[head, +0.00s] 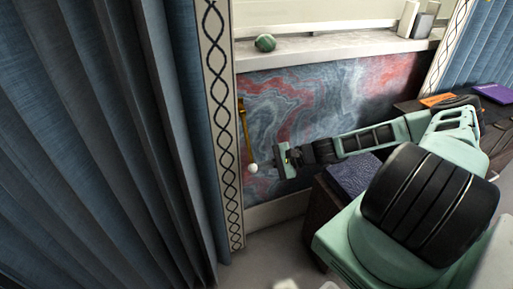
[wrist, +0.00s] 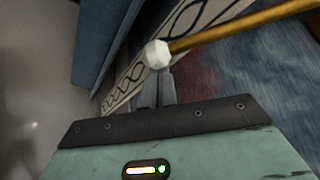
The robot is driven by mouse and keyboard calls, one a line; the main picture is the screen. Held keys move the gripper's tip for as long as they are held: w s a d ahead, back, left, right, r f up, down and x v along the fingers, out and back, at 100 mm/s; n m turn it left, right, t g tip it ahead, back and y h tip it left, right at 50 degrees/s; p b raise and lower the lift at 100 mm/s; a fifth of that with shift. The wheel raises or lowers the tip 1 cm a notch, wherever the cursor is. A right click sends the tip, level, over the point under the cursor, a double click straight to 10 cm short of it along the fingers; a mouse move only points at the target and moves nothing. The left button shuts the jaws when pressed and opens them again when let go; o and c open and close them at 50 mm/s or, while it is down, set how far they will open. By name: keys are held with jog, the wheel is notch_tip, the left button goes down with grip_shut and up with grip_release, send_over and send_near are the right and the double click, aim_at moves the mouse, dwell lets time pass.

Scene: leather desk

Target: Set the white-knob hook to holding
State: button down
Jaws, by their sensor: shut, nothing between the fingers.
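The hook is a brass bar (head: 244,130) hanging close to the marbled wall beside the curtain. It slants slightly, and its lower end carries a white knob (head: 252,168). In the wrist view the white knob (wrist: 157,54) shows just beyond my fingertips, and the brass bar (wrist: 235,29) runs from it to the upper right. My gripper (head: 273,164) is just right of the knob in the head view. In the wrist view my gripper (wrist: 166,72) is shut with its fingers together and empty. I cannot tell whether the fingertips touch the knob.
A blue curtain (head: 110,140) with a patterned border (head: 224,120) hangs close left of the hook. A green round object (head: 265,42) sits on the window sill (head: 330,47) above. A dark blue leather-like box top (head: 353,176) lies below my arm. The wall's marbled panel (head: 330,95) is clear.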

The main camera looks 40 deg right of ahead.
jog(key=s+a+r+m+g+p, duration=0.1)
jog(key=s+r+m+g+p, duration=0.2)
jog(key=r+p, duration=0.4)
jog(key=s+a+r+m+g+y+p, duration=0.1)
jog(key=s+r+m+g+p, duration=0.2)
jog(key=p, duration=1)
jog(key=s+r, duration=0.3)
jog(key=r, duration=0.2)
jog(key=shift+s+a+p, duration=0.15)
jog(key=shift+a+p, duration=0.15)
jog(key=shift+a, duration=0.05)
jog(key=shift+r, duration=0.2)
